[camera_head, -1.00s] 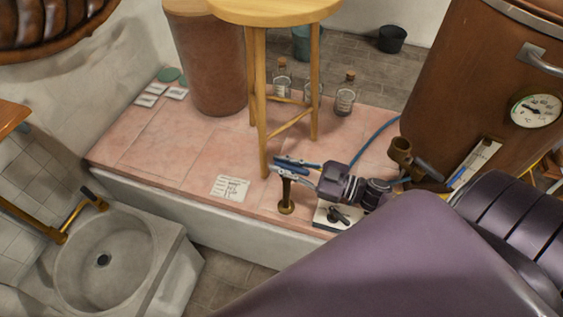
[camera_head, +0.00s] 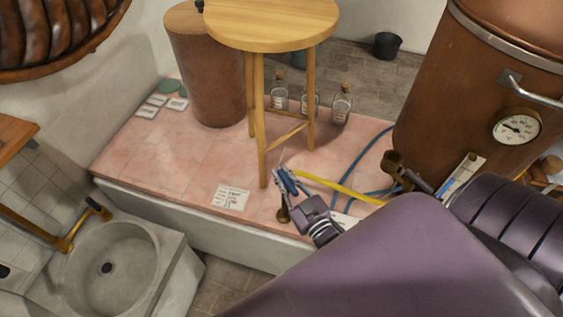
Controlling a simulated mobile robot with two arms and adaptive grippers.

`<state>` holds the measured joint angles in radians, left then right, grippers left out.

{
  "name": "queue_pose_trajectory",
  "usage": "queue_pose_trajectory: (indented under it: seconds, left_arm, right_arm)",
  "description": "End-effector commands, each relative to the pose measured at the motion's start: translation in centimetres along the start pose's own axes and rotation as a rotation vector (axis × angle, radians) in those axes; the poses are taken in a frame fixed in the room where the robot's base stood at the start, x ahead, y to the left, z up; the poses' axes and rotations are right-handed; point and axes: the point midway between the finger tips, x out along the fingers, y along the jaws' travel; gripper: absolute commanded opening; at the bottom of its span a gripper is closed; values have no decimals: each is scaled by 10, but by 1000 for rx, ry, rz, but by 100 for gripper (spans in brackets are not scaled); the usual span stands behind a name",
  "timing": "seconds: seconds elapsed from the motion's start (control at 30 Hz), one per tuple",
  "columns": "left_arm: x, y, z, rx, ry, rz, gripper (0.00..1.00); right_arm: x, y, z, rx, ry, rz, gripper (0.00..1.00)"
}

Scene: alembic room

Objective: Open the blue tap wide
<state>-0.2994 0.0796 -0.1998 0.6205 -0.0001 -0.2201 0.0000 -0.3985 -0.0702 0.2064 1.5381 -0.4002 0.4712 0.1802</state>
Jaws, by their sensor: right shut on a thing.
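The blue tap is a small blue lever (camera_head: 290,183) on top of a short brass post (camera_head: 284,212) at the front edge of the pink tiled ledge. My right gripper (camera_head: 282,176) is shut on the blue lever, its fingers pointing up and to the left in the picture. The gripper hides part of the lever and of the post. My left gripper is not in view.
A yellow hose (camera_head: 340,187) and blue hoses (camera_head: 350,165) lie just right of the tap. A wooden stool (camera_head: 272,24) stands close behind it. The copper boiler (camera_head: 455,80) with a gauge (camera_head: 516,128) is at right. A stone basin (camera_head: 122,265) is at lower left.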

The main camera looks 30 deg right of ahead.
Motion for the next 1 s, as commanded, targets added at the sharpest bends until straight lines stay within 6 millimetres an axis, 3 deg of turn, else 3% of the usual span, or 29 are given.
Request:
queue_pose_trajectory:
  seconds: [0.6, 0.63, 0.77, 1.0]
  left_arm:
    - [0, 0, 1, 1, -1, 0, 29]
    - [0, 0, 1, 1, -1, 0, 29]
    - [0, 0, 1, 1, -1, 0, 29]
    - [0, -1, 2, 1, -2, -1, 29]
  right_arm:
    - [0, 1, 1, 0, -10, 43, 0]
    - [0, 1, 1, 0, -10, 43, 16]
    - [0, 1, 1, 0, -9, 42, 30]
    - [0, 1, 0, 0, -8, 42, 31]
